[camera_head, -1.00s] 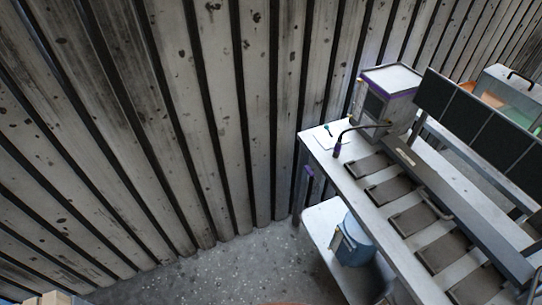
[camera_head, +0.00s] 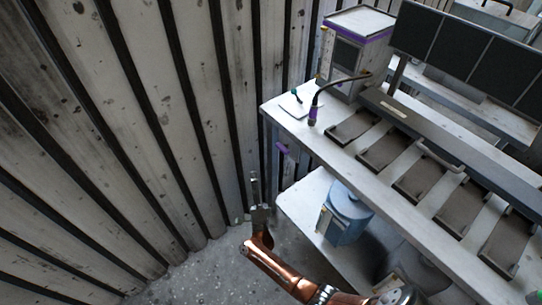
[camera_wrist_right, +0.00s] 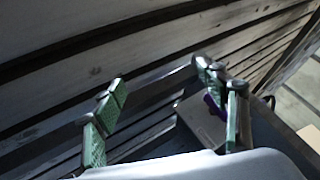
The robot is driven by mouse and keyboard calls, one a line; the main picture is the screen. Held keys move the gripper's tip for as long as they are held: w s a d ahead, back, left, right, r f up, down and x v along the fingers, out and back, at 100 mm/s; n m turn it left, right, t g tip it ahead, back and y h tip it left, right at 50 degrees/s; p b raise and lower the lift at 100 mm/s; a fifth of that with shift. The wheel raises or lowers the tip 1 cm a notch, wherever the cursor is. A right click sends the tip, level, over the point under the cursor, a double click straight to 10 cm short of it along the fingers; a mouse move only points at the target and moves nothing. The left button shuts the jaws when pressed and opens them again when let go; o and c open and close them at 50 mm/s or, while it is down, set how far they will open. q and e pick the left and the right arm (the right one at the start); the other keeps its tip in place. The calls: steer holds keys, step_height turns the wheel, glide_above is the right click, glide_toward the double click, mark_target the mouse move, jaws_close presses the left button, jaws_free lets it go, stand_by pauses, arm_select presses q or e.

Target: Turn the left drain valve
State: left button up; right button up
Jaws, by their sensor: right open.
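My right gripper (camera_head: 257,190) is in front of the corrugated wall, left of the bench's lower shelf. It also shows in the right wrist view (camera_wrist_right: 163,92), its green-padded fingers spread wide with nothing between them. A small purple part (camera_head: 281,149) sticks out at the left end of the bench, above and right of the gripper and apart from it. A purple part (camera_wrist_right: 213,104) shows near the right finger in the wrist view. I cannot tell whether either is the left drain valve; no valve is clearly recognisable. My left gripper is out of view.
The bench (camera_head: 290,124) carries a grey box with purple trim (camera_head: 357,30), a bent lamp-like arm (camera_head: 338,84), several dark trays and dark panels. A blue container (camera_head: 347,212) stands on the lower shelf (camera_head: 301,196). The corrugated wall (camera_head: 130,120) bounds the left; speckled floor is clear below.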

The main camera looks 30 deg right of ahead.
mark_target(283, 148)
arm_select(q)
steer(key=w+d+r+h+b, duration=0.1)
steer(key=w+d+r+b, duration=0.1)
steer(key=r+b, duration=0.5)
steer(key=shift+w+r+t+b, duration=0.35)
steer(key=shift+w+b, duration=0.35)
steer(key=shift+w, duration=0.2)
arm_select(e)
steer(key=d+r+m+g+h, duration=0.5)
steer(key=m+g, duration=0.5)
steer(key=m, duration=0.5)
steer(key=s+d+r+m+g+h, duration=0.1)
steer(key=d+r+m+g+h, duration=0.5)
steer(key=m+g, duration=0.4)
steer(key=m+h, duration=0.1)
steer(key=m, duration=0.4)
steer(key=shift+s+r, duration=0.25)
steer(key=shift+s, duration=0.05)
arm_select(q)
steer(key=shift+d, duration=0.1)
arm_select(e)
steer(key=shift+c, duration=0.5)
steer(key=c, duration=1.1)
steer(key=shift+o, duration=0.2)
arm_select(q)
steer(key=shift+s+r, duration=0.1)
